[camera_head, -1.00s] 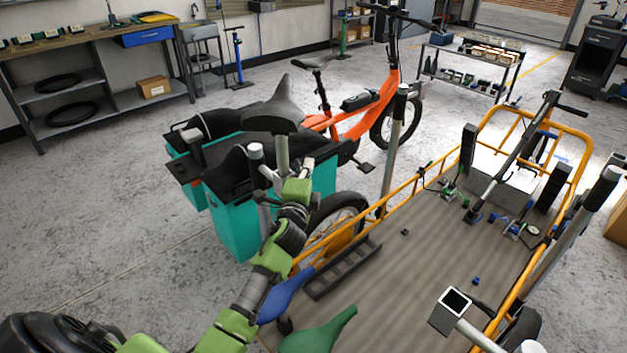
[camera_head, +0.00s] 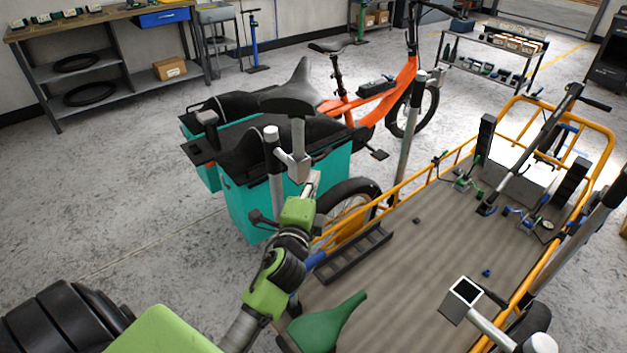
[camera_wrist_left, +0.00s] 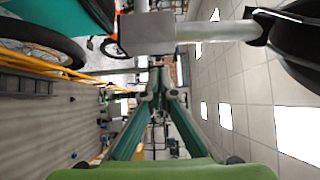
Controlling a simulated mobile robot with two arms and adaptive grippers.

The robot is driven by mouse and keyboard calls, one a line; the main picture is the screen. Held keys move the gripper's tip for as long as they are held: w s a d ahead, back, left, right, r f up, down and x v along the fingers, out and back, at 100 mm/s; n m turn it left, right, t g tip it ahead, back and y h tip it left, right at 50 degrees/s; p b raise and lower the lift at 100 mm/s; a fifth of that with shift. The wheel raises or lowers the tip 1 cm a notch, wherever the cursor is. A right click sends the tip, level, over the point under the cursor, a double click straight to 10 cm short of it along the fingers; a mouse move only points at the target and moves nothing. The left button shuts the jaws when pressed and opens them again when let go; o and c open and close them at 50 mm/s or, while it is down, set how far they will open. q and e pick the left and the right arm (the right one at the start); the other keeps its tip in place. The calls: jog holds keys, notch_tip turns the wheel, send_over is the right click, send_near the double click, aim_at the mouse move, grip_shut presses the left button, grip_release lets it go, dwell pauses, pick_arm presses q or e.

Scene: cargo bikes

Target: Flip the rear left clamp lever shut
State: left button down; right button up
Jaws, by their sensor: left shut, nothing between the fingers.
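The rear left clamp's grey block (camera_head: 298,168) sits beside its pale stand post (camera_head: 272,165), around a grey upright tube (camera_head: 298,132) that rises to a black saddle. In the left wrist view the block (camera_wrist_left: 147,33) and tube run along the top. I cannot pick out the clamp lever from the block and fingers. My left gripper (camera_head: 312,180) is shut and empty, its fingertips just below and beside the block. Its green fingers converge in the left wrist view (camera_wrist_left: 160,78); contact with the clamp is unclear. My right gripper is not in view.
Teal panniers (camera_head: 245,205) and a rear wheel (camera_head: 350,205) are close behind the gripper. An orange rail (camera_head: 430,172) borders the wooden cargo bed (camera_head: 400,270). A green saddle (camera_head: 325,325) lies in front; another clamp (camera_head: 464,296) stands at lower right. Floor at left is clear.

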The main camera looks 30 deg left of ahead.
pick_arm(q)
jog(key=d+h, duration=0.1)
jog(key=d, duration=0.5)
jog(key=shift+w+d+m, duration=0.15)
jog(key=shift+m, duration=0.25)
jog(key=w+a+p, duration=0.2)
jog(key=w+a, duration=0.4)
jog(key=w, duration=0.3)
jog(key=shift+w+a, duration=0.25)
jog(key=shift+a, duration=0.15)
